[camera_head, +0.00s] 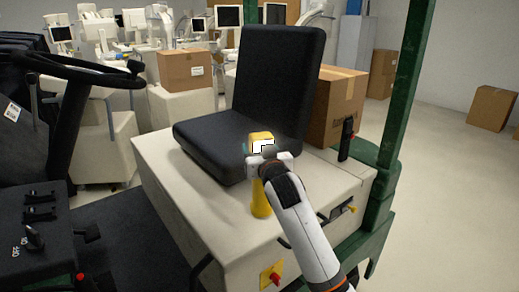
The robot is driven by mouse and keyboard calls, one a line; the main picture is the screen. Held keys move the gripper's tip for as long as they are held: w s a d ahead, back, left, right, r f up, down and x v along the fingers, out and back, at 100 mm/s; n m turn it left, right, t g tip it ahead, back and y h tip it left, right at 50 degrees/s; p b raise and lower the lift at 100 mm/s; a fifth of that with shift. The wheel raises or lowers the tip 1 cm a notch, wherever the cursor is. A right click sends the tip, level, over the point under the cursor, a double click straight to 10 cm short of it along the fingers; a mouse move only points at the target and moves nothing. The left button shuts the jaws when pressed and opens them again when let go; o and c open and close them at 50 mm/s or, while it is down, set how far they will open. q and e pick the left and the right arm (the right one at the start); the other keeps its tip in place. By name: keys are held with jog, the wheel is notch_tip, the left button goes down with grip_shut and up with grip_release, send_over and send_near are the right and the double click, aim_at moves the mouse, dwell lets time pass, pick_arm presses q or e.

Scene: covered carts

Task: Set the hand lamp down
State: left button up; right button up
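The yellow hand lamp (261,203) is upright at the front right corner of the black seat, over the pale top of the cart's seat box (220,215). My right arm comes in from the lower right, and its gripper (262,148) is shut on the hand lamp near its upper part. The gripper and wrist cover the lamp's middle. I cannot tell whether the lamp's lower end touches the pale top. My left gripper is not in view.
The black seat (275,85) stands right behind the lamp. A green post (405,100) and a cardboard box (335,105) are to the right. A steering wheel (85,68) is at left. Bare pale surface lies left and right of the lamp.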

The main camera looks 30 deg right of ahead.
jog(key=shift+o, duration=1.1)
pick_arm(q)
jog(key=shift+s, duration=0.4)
pick_arm(e)
jog(key=shift+r, duration=0.1)
jog(key=shift+s, duration=0.15)
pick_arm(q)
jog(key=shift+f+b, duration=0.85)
pick_arm(e)
jog(key=v, duration=1.1)
jog(key=shift+s, duration=0.35)
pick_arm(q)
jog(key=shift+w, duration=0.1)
pick_arm(e)
jog(key=shift+a, duration=0.2)
